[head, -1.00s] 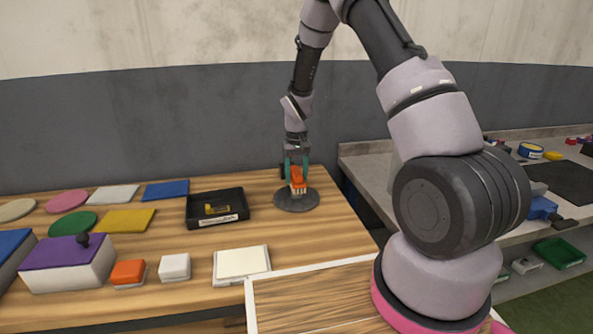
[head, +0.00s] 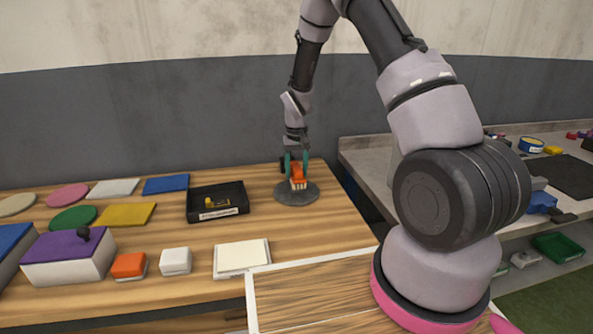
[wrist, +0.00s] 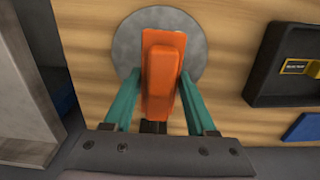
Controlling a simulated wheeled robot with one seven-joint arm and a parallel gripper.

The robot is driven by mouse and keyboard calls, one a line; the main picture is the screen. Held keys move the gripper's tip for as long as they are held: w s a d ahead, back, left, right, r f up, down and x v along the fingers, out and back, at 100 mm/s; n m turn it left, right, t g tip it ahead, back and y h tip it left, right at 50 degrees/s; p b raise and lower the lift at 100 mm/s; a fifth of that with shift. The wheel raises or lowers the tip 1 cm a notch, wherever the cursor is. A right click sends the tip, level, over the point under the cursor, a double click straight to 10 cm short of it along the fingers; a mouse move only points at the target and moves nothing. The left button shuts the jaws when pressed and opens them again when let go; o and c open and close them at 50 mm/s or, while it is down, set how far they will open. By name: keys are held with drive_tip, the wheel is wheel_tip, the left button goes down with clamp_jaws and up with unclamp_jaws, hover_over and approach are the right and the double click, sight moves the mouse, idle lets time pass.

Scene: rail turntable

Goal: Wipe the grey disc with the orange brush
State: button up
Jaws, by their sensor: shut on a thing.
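The grey disc (head: 296,196) lies flat on the wooden table near its back right corner. It also shows in the wrist view (wrist: 197,40). My gripper (head: 297,172) is over the disc, its teal fingers shut on the orange brush (head: 297,169). In the wrist view the orange brush (wrist: 161,72) sits between the fingers (wrist: 158,85) and covers the middle of the disc. The pale bristles point down at the disc; I cannot tell for certain whether they touch it.
A black tray (head: 217,216) holding a small yellow thing stands left of the disc. Coloured flat pieces, a purple-topped box (head: 68,256), an orange block (head: 129,265) and white blocks lie further left. The table's right edge is close to the disc.

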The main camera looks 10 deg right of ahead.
drive_tip(key=shift+f, duration=0.35)
